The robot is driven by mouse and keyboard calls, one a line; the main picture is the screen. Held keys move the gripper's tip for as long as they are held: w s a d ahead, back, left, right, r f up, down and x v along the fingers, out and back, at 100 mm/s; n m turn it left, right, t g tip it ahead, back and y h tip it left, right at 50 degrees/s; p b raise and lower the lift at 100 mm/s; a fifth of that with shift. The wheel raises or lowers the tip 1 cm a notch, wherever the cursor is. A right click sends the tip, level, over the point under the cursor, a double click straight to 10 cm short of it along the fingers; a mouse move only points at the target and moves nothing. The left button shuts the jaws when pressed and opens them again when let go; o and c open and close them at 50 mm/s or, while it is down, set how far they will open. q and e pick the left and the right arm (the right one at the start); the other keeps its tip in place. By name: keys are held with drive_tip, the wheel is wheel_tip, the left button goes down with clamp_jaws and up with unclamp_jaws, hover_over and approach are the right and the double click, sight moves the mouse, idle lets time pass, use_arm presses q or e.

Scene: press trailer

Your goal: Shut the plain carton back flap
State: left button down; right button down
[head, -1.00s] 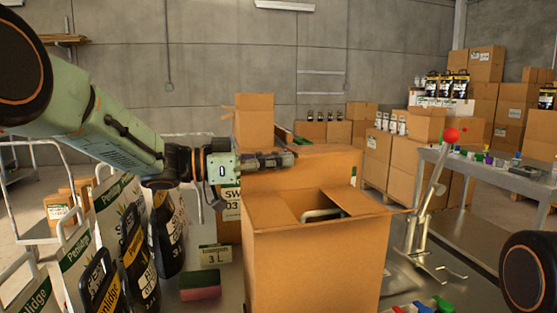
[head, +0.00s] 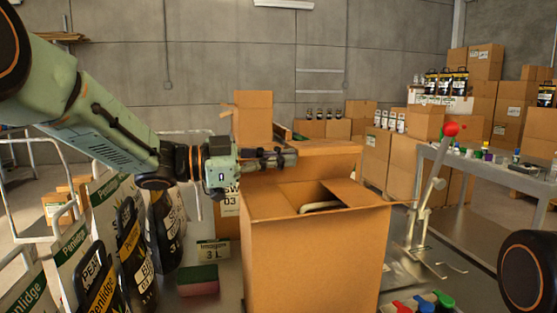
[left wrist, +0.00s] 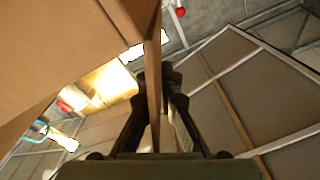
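The plain carton (head: 315,260) stands in the middle of the head view, its top partly open. Its back flap (head: 330,150) rises along the far edge, tilted toward the opening. A side flap (head: 352,192) slopes inward at the right, and a pale curved item shows inside. My left gripper (head: 284,158) comes in from the left at the left part of the back flap. In the left wrist view, its fingers (left wrist: 158,76) sit close on both sides of a thin cardboard edge, seemingly the back flap (left wrist: 153,100). My right gripper is out of view.
Bags (head: 130,235) and a green-and-red sponge (head: 198,281) stand left of the carton. A lever with a red knob (head: 451,129) rises at the right. Colored-topped items (head: 425,303) lie at the front right. Another tall carton (head: 253,118) stands behind.

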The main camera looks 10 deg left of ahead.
use_arm(q)
drive_tip(key=shift+s+d+f+m+b, duration=0.2)
drive_tip(key=shift+s+m+b, duration=0.2)
drive_tip(key=shift+m, duration=0.25)
drive_tip(key=shift+s+d+f+m+b, duration=0.1)
drive_tip(key=shift+s+f+m+b, duration=0.2)
drive_tip(key=shift+m, duration=0.35)
drive_tip(key=shift+r, duration=0.1)
drive_tip(key=c, duration=2)
unclamp_jaws()
drive_tip(key=shift+c, duration=0.2)
drive_tip(key=o, duration=0.4)
drive_tip(key=shift+s, duration=0.1)
drive_tip(key=shift+o, duration=0.2)
drive_tip(key=shift+a, duration=0.1)
drive_tip(key=shift+a, duration=0.25)
drive_tip(key=v, duration=1.1)
drive_tip(key=shift+a, duration=0.2)
drive_tip(key=shift+d, duration=0.1)
